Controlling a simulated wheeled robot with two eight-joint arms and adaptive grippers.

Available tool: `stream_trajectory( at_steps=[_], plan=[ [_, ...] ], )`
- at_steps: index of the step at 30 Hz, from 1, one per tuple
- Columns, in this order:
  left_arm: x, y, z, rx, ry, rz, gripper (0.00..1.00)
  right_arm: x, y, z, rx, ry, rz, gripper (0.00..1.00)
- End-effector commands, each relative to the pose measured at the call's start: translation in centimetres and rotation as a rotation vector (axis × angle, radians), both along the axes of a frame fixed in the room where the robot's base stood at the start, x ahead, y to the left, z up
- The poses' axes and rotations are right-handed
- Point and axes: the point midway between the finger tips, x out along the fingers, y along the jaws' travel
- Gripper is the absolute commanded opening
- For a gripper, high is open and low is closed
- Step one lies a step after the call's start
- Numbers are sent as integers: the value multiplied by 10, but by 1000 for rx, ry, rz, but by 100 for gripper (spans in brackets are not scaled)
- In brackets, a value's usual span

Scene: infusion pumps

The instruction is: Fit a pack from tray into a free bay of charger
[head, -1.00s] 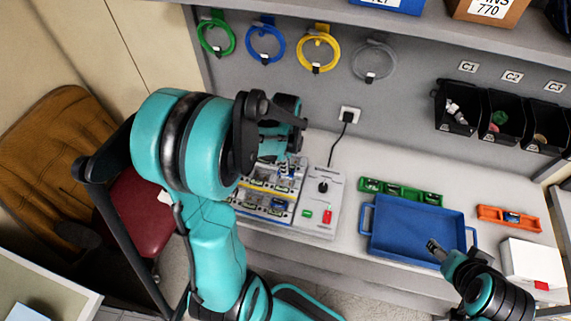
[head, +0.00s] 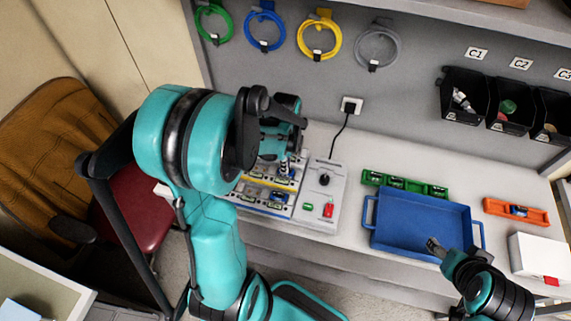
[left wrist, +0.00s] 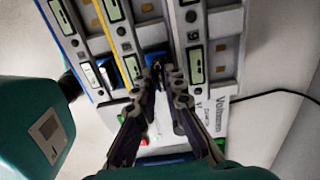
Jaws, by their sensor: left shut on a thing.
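The charger (head: 326,196) is a light-grey unit with bays, a black knob and a red switch, standing on the bench. My left gripper (head: 290,160) is over the charger's far part, pointing down. In the left wrist view my left gripper (left wrist: 167,75) is shut on a small blue pack (left wrist: 155,60) among the bays; its fingers hide most of it, and I cannot tell how deep it sits. The blue tray (head: 422,246) looks empty. My right gripper (head: 436,246) is by the tray's front edge, its fingers too small to read.
A green holder (head: 404,186) with several small items lies behind the tray. An orange holder (head: 516,211) and a white box (head: 540,256) are at right. A black cable runs from the charger to a wall socket (head: 351,106). Black bins (head: 463,97) hang behind.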

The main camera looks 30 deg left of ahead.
Motion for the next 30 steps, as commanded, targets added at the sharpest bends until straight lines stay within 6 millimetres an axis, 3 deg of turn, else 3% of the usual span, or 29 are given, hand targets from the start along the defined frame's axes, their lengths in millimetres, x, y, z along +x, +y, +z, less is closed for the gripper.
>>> stream_trajectory(
  at_steps=[19,20,22,30],
  plan=[
    [0,0,-6,0,0,0,0,0,0,-7,0,0,0,63],
    [0,0,-6,0,0,0,15,0,0,-7,0,0,0,63],
    [0,0,-6,0,0,0,34,0,0,-6,0,0,0,63],
    [0,0,-6,0,0,0,34,0,0,-6,0,0,0,63]
  ],
)
